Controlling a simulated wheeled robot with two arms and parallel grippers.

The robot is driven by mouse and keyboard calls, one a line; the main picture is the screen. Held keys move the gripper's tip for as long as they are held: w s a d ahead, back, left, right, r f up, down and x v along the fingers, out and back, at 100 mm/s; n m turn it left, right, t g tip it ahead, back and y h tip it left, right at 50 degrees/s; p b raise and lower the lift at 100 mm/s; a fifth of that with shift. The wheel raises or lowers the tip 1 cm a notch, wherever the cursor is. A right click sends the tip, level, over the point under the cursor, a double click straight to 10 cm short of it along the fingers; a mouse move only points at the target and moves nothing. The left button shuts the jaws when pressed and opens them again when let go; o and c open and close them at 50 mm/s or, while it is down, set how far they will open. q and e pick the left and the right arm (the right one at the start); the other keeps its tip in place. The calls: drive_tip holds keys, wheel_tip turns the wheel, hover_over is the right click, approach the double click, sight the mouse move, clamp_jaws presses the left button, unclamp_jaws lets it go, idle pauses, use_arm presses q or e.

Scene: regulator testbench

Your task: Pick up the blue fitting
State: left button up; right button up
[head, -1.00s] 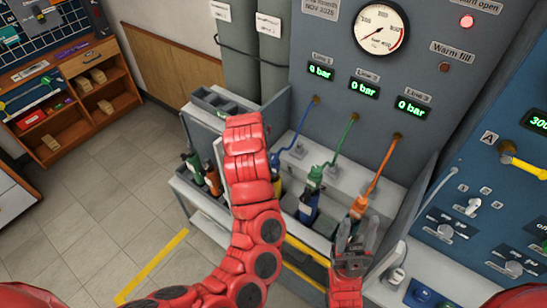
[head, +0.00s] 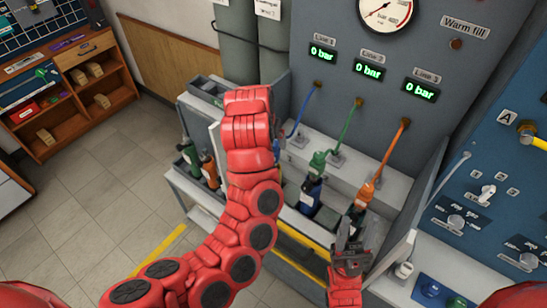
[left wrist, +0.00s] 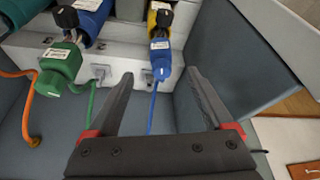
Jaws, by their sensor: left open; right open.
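The blue fitting (left wrist: 161,62) hangs on a blue hose (left wrist: 152,112) and shows in the left wrist view, below a yellow bottle with a black knob (left wrist: 164,18). My left gripper (left wrist: 161,75) is open, its two fingers pointing toward the fitting, one to each side of it in the picture; the depth gap cannot be told. In the head view my left arm hides the left gripper and most of the blue fitting. My right gripper (head: 350,234) is open, close to the orange fitting (head: 363,196) in the head view; contact cannot be told.
A green fitting (left wrist: 60,63) sits left of the blue one in the left wrist view, beside a blue bottle. A grey side panel (left wrist: 228,62) stands right of my left gripper. The blue control panel (head: 500,170) is at the right in the head view.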

use_arm(q)
drive_tip(key=p+x, duration=0.1)
drive_tip(key=x, duration=0.7)
drive_tip(key=shift+w+p, duration=0.2)
drive_tip(key=shift+p, duration=0.2)
drive_tip(key=shift+w+d+f, duration=0.1)
drive_tip(key=shift+w+f, duration=0.15)
drive_tip(key=shift+f, duration=0.25)
clamp_jaws()
